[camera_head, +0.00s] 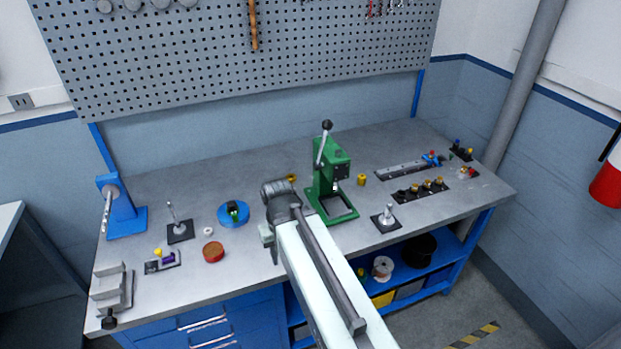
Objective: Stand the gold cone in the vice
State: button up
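The grey vice (112,289) stands at the bench's front left corner, with a dark knob at its front. Its jaws look empty. Several small gold or yellow pieces are on the bench: one (292,178) just behind my wrist, one (361,179) right of the green press, and others (427,186) on a black strip. They are too small to tell which is the gold cone. My gripper (279,194) is over the middle of the bench, left of the press. My own arm hides its fingers, so I cannot see whether it holds anything.
The green press (328,172) stands close to the right of my wrist. A blue round dish (234,213), a red round tin (213,251), a post on a black base (179,229) and a blue stand (122,210) lie between my arm and the left end.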

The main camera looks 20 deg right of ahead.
aim_at(111, 285)
jog(key=z, duration=0.1)
jog(key=i, duration=1)
jog(key=u, duration=0.05)
